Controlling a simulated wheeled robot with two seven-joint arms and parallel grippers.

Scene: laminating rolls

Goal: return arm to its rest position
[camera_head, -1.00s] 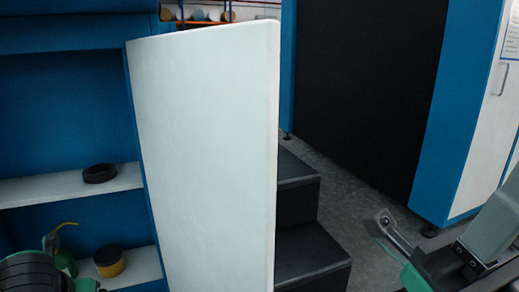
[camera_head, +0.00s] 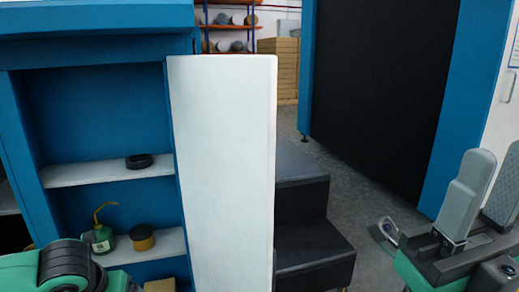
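My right gripper (camera_head: 496,168) is at the right edge of the head view. Its two grey fingers point up and stand apart, with nothing seen between them. My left arm (camera_head: 68,262) shows as a green and black link in the lower left corner. My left gripper is out of the frame.
A blue cabinet (camera_head: 100,110) stands at the left with its white door (camera_head: 225,170) open. Its shelves hold a black ring (camera_head: 139,161), a green oil can (camera_head: 101,236) and a yellow-brown tin (camera_head: 142,237). Dark steps (camera_head: 308,235) stand right of the door. Grey floor (camera_head: 365,205) lies beyond.

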